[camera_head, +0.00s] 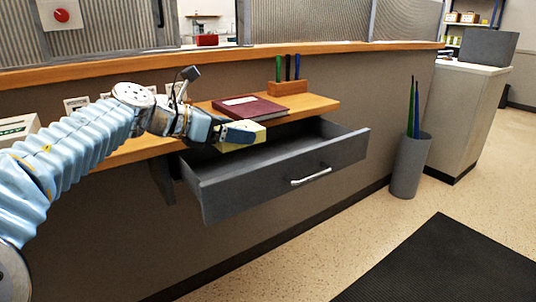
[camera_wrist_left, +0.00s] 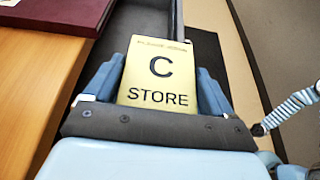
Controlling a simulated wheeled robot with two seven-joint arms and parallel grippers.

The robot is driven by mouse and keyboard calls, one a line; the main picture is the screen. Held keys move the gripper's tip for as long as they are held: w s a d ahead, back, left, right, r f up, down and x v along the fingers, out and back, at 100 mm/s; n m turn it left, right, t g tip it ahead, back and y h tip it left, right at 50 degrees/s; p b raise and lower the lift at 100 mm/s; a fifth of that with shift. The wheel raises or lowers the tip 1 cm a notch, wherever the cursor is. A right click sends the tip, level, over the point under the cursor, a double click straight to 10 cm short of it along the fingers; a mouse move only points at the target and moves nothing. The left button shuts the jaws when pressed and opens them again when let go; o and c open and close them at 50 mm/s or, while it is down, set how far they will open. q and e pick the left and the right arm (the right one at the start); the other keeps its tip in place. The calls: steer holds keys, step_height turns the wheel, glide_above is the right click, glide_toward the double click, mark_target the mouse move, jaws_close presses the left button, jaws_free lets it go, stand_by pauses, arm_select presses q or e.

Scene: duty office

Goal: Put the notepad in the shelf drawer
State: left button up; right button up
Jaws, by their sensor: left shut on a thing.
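The notepad (camera_wrist_left: 160,72) is a yellow pad marked "C STORE" in the left wrist view. My left gripper (camera_wrist_left: 160,92) is shut on it, one blue finger on each side. In the head view the left gripper (camera_head: 238,133) holds the notepad (camera_head: 255,134) over the left rear part of the open grey shelf drawer (camera_head: 262,192). The drawer is pulled out below the wooden shelf (camera_head: 318,102) and has a silver handle. The drawer's inside looks empty where it shows; its left rear part is hidden by my arm.
A dark red book (camera_head: 250,108) and a wooden pen holder (camera_head: 288,88) with several pens lie on the shelf beside the drawer. A grey bin (camera_head: 408,166) with long rods stands to the right. A black mat (camera_head: 445,265) lies on the open floor.

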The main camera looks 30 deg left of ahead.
arm_select(q)
steer(key=w+f, duration=0.2)
steer(key=w, duration=0.2)
steer(key=w+f, duration=0.3)
steer(key=w, duration=0.1)
steer(key=w+f+b, duration=0.1)
steer(key=w+f, duration=0.2)
steer(key=w, duration=0.1)
steer(key=shift+w+f, duration=0.4)
steer(key=shift+w+f+b, duration=0.2)
steer(key=shift+f+b, duration=0.15)
steer(key=shift+f, duration=0.65)
steer(key=shift+w+f+b, duration=0.15)
steer(key=shift+f+b, duration=0.15)
steer(key=shift+f, duration=0.7)
steer(key=shift+f, duration=0.15)
steer(key=o, duration=1)
steer(key=shift+r, duration=0.25)
steer(key=v, duration=1.1)
steer(key=shift+s+a+r, duration=0.1)
steer(key=shift+s+a, duration=0.05)
steer(key=shift+s, duration=0.2)
